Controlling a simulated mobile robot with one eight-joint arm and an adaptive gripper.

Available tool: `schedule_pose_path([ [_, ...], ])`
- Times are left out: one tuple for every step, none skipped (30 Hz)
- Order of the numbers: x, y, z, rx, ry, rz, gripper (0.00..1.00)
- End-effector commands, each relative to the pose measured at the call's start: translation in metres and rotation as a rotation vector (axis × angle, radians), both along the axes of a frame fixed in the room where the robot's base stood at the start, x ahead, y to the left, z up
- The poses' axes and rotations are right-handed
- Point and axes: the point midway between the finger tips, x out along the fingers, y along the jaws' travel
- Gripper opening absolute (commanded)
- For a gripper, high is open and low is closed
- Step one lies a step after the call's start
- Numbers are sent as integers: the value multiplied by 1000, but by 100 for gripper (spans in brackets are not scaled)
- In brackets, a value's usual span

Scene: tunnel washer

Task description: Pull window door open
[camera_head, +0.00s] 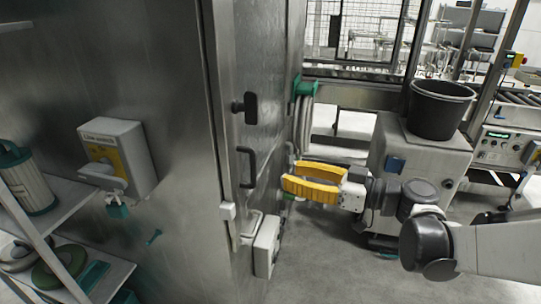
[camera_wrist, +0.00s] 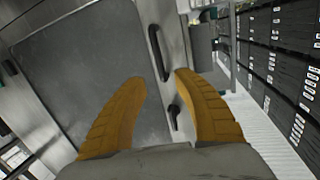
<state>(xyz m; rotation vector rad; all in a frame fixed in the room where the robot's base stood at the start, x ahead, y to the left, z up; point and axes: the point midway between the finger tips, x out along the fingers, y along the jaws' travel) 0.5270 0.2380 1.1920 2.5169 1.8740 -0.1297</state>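The door panel (camera_wrist: 75,65) fills the left and middle of the wrist view as a grey, rounded-corner pane in a steel frame. A black bar handle (camera_wrist: 158,50) stands on the frame beside it, ahead of my fingertips. A smaller black latch (camera_wrist: 174,115) shows between my fingers. In the head view, the black handle (camera_head: 247,167) and latch (camera_head: 245,107) sit on the steel cabinet near its corner. My gripper (camera_head: 286,176) has yellow fingers, spread apart and empty. It is right of the handle and appears apart from it. The wrist view shows both fingers (camera_wrist: 160,82).
A grey control box (camera_head: 117,155) and shelves (camera_head: 60,205) are on the left. A white box (camera_head: 266,246) juts from the cabinet below the handle. A black bucket (camera_head: 438,108) stands on a grey machine (camera_head: 420,155) at right. Dark racks (camera_wrist: 283,55) line the wrist view's right.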

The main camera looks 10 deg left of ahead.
Motion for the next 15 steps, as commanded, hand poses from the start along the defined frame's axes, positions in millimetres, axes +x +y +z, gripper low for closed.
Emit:
schedule_pose_path([
  [3,1,2,25,-31,9,36],
  [4,2,3,34,-45,13,36],
  [5,3,5,45,-58,17,36],
  [6,5,5,49,-65,19,36],
  [6,7,5,51,-69,20,36],
  [7,11,5,53,-72,21,36],
  [8,15,5,53,-72,21,36],
  [9,19,5,53,-71,22,36],
  [11,26,5,52,-70,22,36],
  [12,32,5,52,-70,23,36],
  [14,38,4,52,-69,23,36],
  [17,46,4,51,-69,23,36],
  [18,52,4,51,-69,23,36],
  [20,58,4,51,-69,22,36],
  [22,66,4,51,-69,22,36],
])
